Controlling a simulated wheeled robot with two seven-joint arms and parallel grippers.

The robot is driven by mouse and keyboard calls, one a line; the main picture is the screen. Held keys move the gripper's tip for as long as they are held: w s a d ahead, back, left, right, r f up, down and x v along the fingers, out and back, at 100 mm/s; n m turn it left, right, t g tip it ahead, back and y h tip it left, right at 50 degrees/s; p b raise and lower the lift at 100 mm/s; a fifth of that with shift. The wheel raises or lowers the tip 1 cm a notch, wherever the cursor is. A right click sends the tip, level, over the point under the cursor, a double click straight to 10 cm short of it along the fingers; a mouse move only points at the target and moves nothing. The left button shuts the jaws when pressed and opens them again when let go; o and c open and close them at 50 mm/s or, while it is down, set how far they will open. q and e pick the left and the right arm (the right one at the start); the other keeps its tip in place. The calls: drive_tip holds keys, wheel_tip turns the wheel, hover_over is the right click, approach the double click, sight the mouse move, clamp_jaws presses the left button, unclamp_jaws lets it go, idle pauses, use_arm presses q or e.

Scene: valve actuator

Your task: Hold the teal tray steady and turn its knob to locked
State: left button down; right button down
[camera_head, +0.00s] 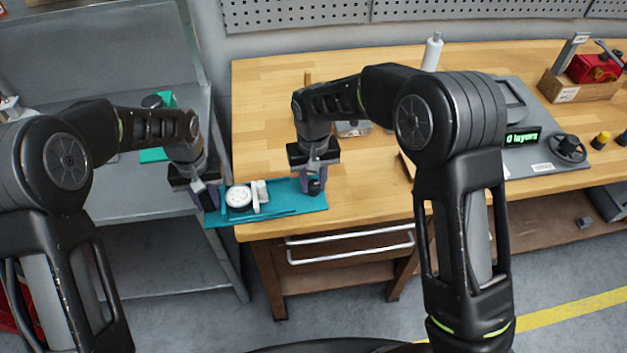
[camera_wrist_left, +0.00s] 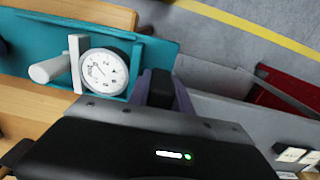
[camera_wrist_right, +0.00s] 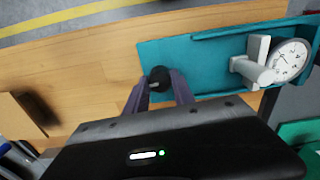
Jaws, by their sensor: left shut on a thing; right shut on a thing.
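The teal tray (camera_head: 286,194) lies at the front left corner of the wooden bench, its left end reaching past the bench edge. It carries a white round dial (camera_head: 239,197) and a white cylindrical part on an upright plate (camera_head: 260,191). My left gripper (camera_head: 207,197) is shut at the tray's left end, beside the dial; the left wrist view shows its fingers (camera_wrist_left: 160,88) at the tray's edge. My right gripper (camera_head: 314,182) is shut on the black knob (camera_wrist_right: 159,79) at the tray's right end. The fingers partly hide the knob, and its setting cannot be read.
The wooden bench (camera_head: 270,100) is mostly clear behind the tray. A grey device with a green display (camera_head: 523,138) and a red toolbox (camera_head: 594,68) stand at the right. A white bottle (camera_head: 432,52) stands at the back. A grey metal shelf (camera_head: 150,190) with another teal piece is at the left.

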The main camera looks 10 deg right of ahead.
sight(313, 184)
use_arm(q)
drive_tip(key=shift+s+f, duration=0.2)
drive_tip(key=shift+f, duration=0.1)
use_arm(e)
drive_tip(key=c, duration=1.1)
unclamp_jaws()
drive_tip(key=shift+o, duration=0.2)
wheel_tip(313, 184, up, 12)
drive_tip(key=shift+s, duration=0.1)
